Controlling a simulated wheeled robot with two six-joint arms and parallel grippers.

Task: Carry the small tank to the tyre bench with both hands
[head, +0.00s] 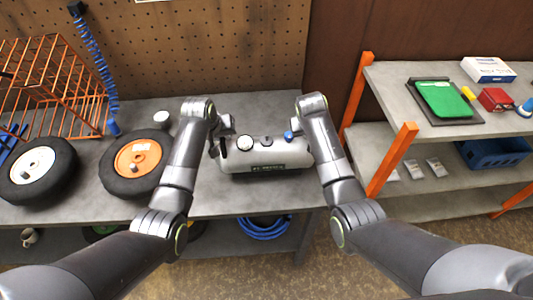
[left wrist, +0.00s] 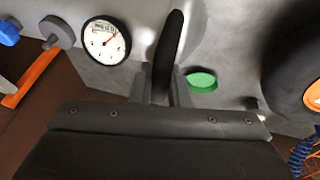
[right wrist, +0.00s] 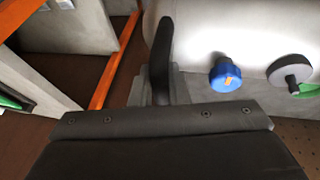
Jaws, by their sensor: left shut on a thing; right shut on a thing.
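The small tank (head: 268,158) is a light grey cylinder lying lengthwise over the right part of the grey tyre bench (head: 240,203). I cannot tell whether it touches the bench top. It carries a white gauge (left wrist: 106,41) and a blue knob (right wrist: 225,73). My left gripper (head: 219,143) is shut on the black handle (left wrist: 168,45) at the tank's left end. My right gripper (right wrist: 158,88) is shut on the black handle (right wrist: 160,45) at its right end; in the head view my arm mostly hides that grip.
A black tyre with an orange rim (head: 138,162) and one with a white rim (head: 33,172) lie on the bench to the left, near an orange wire rack (head: 55,90). A grey shelf with orange posts (head: 392,160) stands right, across a floor gap.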

